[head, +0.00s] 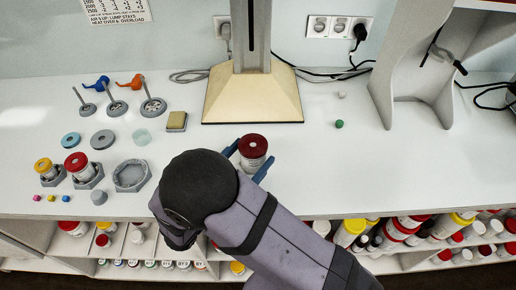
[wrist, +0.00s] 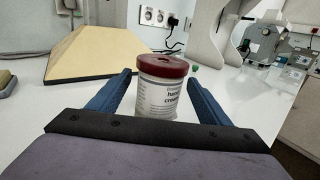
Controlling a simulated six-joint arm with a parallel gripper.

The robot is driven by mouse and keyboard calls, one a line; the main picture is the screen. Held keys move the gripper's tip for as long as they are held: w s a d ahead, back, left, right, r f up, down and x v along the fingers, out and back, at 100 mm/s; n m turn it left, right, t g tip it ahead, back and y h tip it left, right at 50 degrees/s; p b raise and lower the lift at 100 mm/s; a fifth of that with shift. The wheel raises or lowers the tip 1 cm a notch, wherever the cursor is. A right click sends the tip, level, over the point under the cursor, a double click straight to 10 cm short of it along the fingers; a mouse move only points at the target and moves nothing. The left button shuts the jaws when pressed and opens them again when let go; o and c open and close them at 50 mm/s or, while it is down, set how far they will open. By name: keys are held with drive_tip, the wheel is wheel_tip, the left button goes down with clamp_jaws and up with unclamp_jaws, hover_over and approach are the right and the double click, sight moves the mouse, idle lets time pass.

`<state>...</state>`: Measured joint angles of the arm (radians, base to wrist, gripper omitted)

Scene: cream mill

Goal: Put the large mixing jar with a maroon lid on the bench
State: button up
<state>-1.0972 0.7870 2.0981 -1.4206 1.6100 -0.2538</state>
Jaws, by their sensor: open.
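The large mixing jar with a maroon lid (head: 253,147) stands upright on the white bench (head: 340,185), in front of the beige wedge-shaped base. In the wrist view the jar (wrist: 161,92) shows its white body with a printed label and its maroon lid. My gripper (head: 250,160) is open, with its blue fingers on either side of the jar. In the wrist view the fingers (wrist: 158,92) stand apart from the jar, with a gap visible on both sides. The head view partly hides the jar's lower part behind my arm and fingers.
A beige base with a column (head: 253,97) stands just behind the jar. To the left are holders with yellow and red-lidded jars (head: 76,163), a hexagonal holder (head: 131,176), discs and handled tools. A small green ball (head: 339,124) lies to the right. The bench's right side is mostly clear.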

sight(262, 143)
drive_tip(key=shift+o, duration=0.4)
drive_tip(key=b+v, duration=0.1)
drive_tip(key=v, duration=0.5)
drive_tip(key=shift+s+a, duration=0.25)
drive_tip(key=w+d+r+p, duration=0.1)
drive_tip(key=r+p, duration=0.1)
drive_tip(key=w+d+r+p, duration=0.1)
drive_tip(key=r+p, duration=0.1)
drive_tip(key=r, duration=0.1)
drive_tip(key=w+d+r+p, duration=0.1)
drive_tip(key=w+r+p, duration=0.1)
drive_tip(key=r, duration=0.1)
drive_tip(key=shift+p, duration=0.3)
drive_tip(key=shift+w+d+f+p, duration=0.1)
drive_tip(key=shift+w+f+p, duration=0.1)
drive_tip(key=shift+f, duration=1.15)
drive_tip(key=shift+w+d+f+p, duration=0.1)
drive_tip(key=shift+d+f+p, duration=0.1)
drive_tip(key=shift+f, duration=1.15)
drive_tip(key=shift+w+d+f+p, duration=0.1)
drive_tip(key=shift+w+f+p, duration=0.1)
drive_tip(key=shift+f, duration=1.15)
drive_tip(key=shift+p+x, duration=1.2)
drive_tip(key=shift+x, duration=2)
drive_tip(key=shift+f, duration=0.1)
drive_tip(key=shift+c, duration=0.3)
drive_tip(key=c, duration=1.2)
drive_tip(key=shift+c, duration=0.2)
